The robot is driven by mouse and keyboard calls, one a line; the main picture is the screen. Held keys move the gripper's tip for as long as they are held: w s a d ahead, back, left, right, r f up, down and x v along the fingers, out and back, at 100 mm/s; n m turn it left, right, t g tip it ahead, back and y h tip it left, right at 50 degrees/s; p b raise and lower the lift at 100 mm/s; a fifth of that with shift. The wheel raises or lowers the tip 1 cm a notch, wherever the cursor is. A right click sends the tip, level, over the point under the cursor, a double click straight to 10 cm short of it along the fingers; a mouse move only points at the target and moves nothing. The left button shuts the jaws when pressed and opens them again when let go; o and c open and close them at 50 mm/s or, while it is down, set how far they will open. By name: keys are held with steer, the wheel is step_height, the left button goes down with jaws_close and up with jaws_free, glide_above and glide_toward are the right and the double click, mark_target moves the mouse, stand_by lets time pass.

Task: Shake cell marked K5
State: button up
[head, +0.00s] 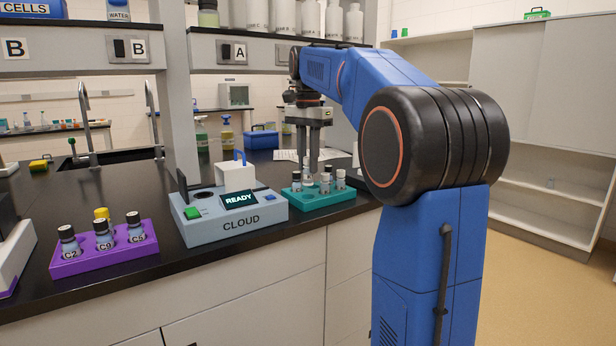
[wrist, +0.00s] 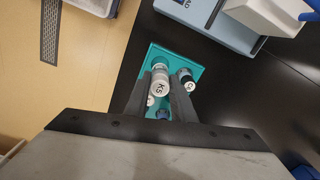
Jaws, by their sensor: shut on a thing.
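The cell marked K5 (wrist: 160,84) has a white cap with dark letters and stands between my gripper's fingers (wrist: 163,92) in the wrist view. My gripper (head: 314,160) points down over the teal rack (head: 320,199) and is shut on this cell. In the head view the cell (head: 308,171) is partly hidden by the fingers and looks upright at the rack; I cannot tell whether its base is still in its hole. A dark-capped cell (wrist: 187,78) stands close beside it, and other cells (head: 340,178) stand in the same rack.
A pale blue CLOUD device (head: 228,215) reading READY, with a raised lid and a white block, stands left of the rack. A purple rack (head: 105,253) with several cells is farther left. Bottles line the shelf above. Black bench shows between the racks and the device.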

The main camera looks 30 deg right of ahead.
mark_target(308, 158)
step_height(308, 158, up, 9)
steer(key=shift+f, duration=0.15)
steer(key=shift+r, duration=0.3)
steer(key=shift+s, duration=0.1)
stand_by(0.6)
